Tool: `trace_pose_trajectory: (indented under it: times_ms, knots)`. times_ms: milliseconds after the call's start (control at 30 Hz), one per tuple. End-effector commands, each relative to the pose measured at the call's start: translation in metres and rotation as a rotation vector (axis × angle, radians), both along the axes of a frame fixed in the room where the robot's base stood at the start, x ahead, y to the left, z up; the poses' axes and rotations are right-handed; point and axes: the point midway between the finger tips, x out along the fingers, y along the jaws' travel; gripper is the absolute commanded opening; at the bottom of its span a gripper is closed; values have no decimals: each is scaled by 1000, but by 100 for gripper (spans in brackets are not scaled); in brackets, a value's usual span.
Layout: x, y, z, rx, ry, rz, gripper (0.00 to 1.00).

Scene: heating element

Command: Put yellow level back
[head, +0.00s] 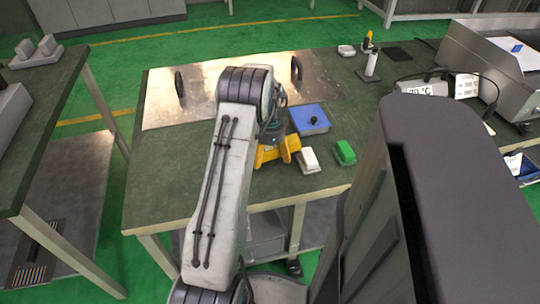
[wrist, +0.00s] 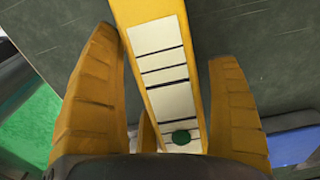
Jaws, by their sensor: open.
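The yellow level (wrist: 172,95) shows in the wrist view as a long yellow bar with a white strip crossed by black lines and a dark green spot near its lower end. My gripper (wrist: 165,48) is open, with one orange-yellow finger on each side of the bar. A gap shows between the bar and the right finger; the left finger is very close to it, and I cannot tell if they touch. In the head view, my gripper (head: 277,152) is low over the table's front part. There the level cannot be told apart from the yellow fingers.
On the green-topped table (head: 160,190), a blue box with a black knob (head: 309,118), a white block (head: 307,160) and a green block (head: 345,152) are close by. A metal plate (head: 180,105) with black handles lies behind. The table's front left is clear.

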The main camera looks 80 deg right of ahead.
Motion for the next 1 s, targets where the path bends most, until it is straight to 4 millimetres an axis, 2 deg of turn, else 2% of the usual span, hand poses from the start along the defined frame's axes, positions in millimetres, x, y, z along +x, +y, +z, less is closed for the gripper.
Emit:
trace_pose_trajectory:
  times_ms: [167, 400, 600, 767, 1000]
  knots:
    - [0, -1, 11, -1, 1, 0, 82]
    - [2, 0, 45, -2, 0, 0, 82]
    - [4, 0, 64, -1, 0, 0, 82]
    - [4, 0, 72, -1, 0, 0, 82]
    - [4, 1, 73, 0, 0, 0, 82]
